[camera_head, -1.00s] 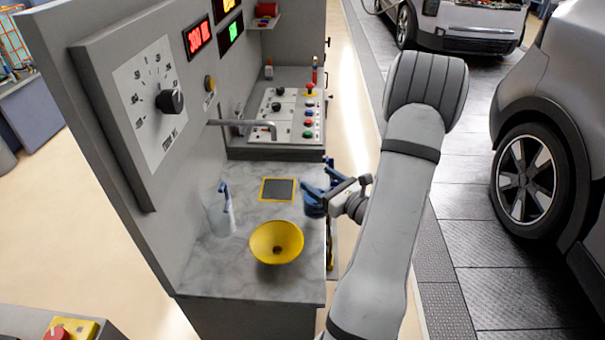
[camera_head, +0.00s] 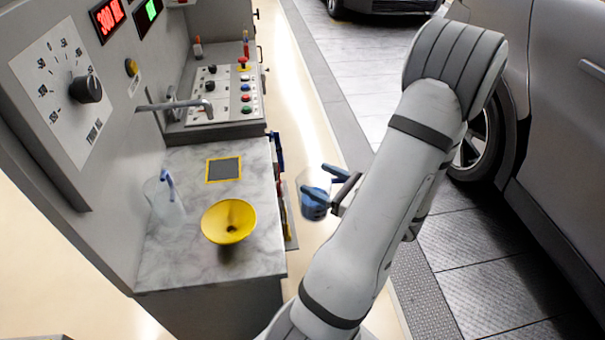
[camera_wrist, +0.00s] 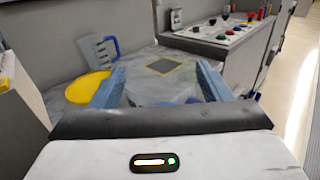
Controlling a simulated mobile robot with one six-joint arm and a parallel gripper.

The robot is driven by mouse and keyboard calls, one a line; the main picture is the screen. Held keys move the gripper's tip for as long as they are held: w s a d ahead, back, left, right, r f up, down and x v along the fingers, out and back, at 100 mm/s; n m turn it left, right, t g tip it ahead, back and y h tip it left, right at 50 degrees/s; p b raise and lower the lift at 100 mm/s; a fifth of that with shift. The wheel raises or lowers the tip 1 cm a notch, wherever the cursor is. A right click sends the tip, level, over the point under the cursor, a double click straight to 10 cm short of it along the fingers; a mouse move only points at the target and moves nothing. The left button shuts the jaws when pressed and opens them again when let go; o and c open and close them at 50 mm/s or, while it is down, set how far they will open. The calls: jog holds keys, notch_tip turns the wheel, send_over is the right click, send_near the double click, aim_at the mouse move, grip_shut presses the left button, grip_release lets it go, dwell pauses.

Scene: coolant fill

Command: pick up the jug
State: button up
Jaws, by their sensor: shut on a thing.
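A clear jug with a blue handle (camera_head: 165,205) stands upright on the marble counter (camera_head: 185,265), at its left side by the panel wall. The jug also shows in the wrist view (camera_wrist: 97,50), beyond the fingers on the left. My gripper (camera_head: 324,183) is to the right of the counter, out past its edge and apart from the jug. Its blue fingers (camera_wrist: 160,88) are shut on a clear vessel (camera_head: 315,211) that looks blue in its lower part. In the wrist view the vessel is see-through and its outline is faint.
A yellow funnel bowl (camera_head: 228,221) sits at the counter's front, near the jug. A yellow-edged dark pad (camera_head: 223,169) lies behind it. A metal spout (camera_head: 180,105) juts over the counter's back. A car (camera_head: 555,150) stands at the right.

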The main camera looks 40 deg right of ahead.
jog(key=v, duration=0.9)
jog(key=shift+s, duration=0.3)
dwell(0.6)
jog(key=shift+s, duration=0.1)
